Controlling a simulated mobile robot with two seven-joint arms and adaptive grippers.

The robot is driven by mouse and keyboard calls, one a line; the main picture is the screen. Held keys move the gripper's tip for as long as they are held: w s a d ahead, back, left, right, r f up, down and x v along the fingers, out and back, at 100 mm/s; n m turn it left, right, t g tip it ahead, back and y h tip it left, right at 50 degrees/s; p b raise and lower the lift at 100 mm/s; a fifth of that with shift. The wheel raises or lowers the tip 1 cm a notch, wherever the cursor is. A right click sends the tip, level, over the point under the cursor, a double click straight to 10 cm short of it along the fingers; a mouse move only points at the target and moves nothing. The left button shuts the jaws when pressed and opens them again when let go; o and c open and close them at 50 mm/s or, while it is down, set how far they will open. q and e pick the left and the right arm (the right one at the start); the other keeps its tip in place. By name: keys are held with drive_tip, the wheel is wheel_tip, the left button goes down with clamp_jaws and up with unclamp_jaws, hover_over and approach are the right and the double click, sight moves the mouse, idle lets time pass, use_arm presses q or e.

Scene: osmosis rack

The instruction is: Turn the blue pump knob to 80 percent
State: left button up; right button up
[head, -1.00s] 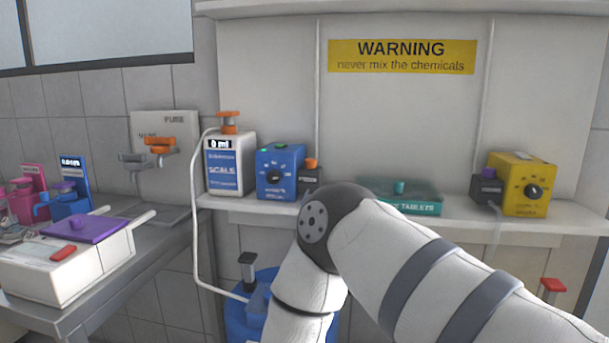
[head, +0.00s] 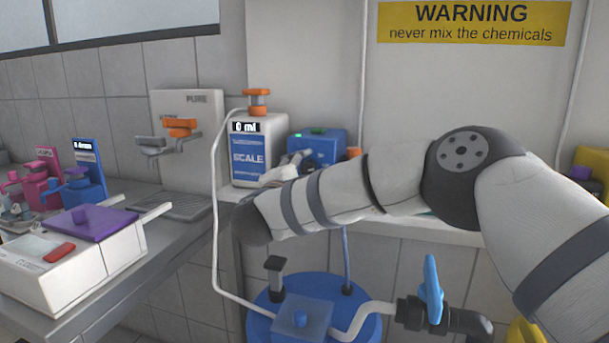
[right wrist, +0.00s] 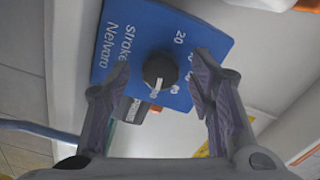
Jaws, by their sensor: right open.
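In the right wrist view the blue front panel (right wrist: 130,45) shows white numbers and lettering. The black pump knob (right wrist: 160,70) sits on the panel with a white pointer mark toward the picture's bottom. My right gripper (right wrist: 150,90) is open, its two fingers on either side of the knob and apart from it. In the head view the gripper (head: 290,165) is partly hidden by my arm. My left gripper is not seen.
A white hose runs down to the blue barrel (head: 365,325) below the shelf. A blue-handled valve (head: 432,290) sticks out at right. The white lidded box (head: 75,255) stands on the left counter.

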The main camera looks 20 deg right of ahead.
drive_tip(key=shift+w+d, duration=0.2)
drive_tip(key=shift+w, duration=0.1)
drive_tip(key=shift+r, duration=0.1)
drive_tip(key=shift+c, duration=0.6)
drive_tip(key=c, duration=1.1)
drive_tip(key=shift+o, duration=0.2)
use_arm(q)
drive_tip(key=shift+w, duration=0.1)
use_arm(e)
drive_tip(key=n+p, duration=0.1)
drive_tip(key=n, duration=0.1)
drive_tip(key=shift+r+n, duration=0.2)
drive_tip(key=shift+n, duration=0.2)
drive_tip(key=shift+f+n, duration=0.1)
drive_tip(key=shift+n, duration=1)
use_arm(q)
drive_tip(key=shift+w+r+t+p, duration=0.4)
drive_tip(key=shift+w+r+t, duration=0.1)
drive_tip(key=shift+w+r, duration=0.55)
use_arm(e)
drive_tip(key=shift+f+n, duration=0.15)
drive_tip(key=shift+n, duration=1.25)
